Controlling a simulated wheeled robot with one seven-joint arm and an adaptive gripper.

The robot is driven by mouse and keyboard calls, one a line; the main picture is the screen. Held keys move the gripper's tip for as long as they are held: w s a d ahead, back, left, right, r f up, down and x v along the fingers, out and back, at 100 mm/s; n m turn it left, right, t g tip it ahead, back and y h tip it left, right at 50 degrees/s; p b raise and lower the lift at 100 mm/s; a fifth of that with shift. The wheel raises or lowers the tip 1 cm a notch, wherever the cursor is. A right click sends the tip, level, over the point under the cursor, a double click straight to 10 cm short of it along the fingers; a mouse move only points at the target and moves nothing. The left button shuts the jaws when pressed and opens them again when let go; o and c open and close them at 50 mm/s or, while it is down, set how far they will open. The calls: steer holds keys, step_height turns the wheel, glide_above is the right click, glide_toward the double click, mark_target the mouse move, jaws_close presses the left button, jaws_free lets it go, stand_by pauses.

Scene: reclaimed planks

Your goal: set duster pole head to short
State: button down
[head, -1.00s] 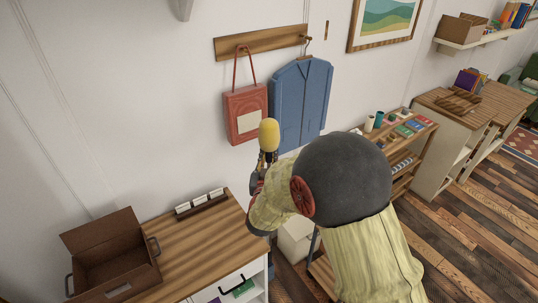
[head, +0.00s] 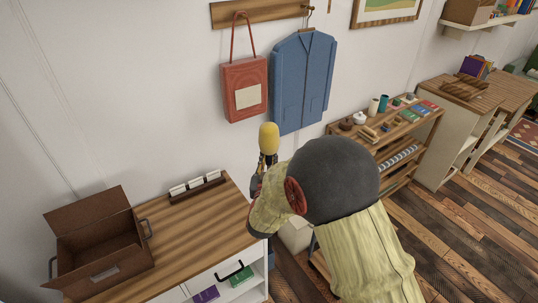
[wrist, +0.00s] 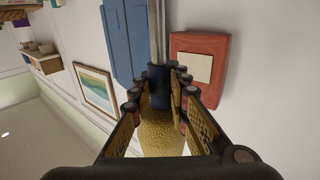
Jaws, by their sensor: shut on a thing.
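The duster pole shows in the head view as a yellow rounded head (head: 268,137) standing up above my gripper (head: 259,178). In the wrist view a thin grey metal shaft (wrist: 157,30) runs from the top edge to a dark collar (wrist: 157,77), with a textured yellow part (wrist: 160,125) below it. My gripper's fingers (wrist: 157,85) lie on both sides of the collar and yellow part, shut on the duster pole. In the head view my arm hides the pole's lower part. I cannot tell the head's length setting.
A red bag (head: 245,88) and a blue jacket (head: 302,82) hang on the wall behind the pole. A wooden-topped cabinet (head: 185,240) with an open brown box (head: 100,250) stands left. A shelf cart (head: 395,150) with small items stands right.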

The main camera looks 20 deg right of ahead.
step_height(320, 180, down, 14)
steer(key=b, duration=0.8)
steer(key=shift+r+b, duration=0.25)
steer(key=shift+b, duration=0.1)
steer(key=shift+f, duration=0.4)
steer(key=shift+s+f, duration=0.15)
steer(key=shift+f, duration=0.05)
steer(key=c, duration=2.2)
jaws_free()
steer(key=shift+o, duration=2.6)
steer(key=shift+r, duration=0.15)
steer(key=shift+r, duration=0.1)
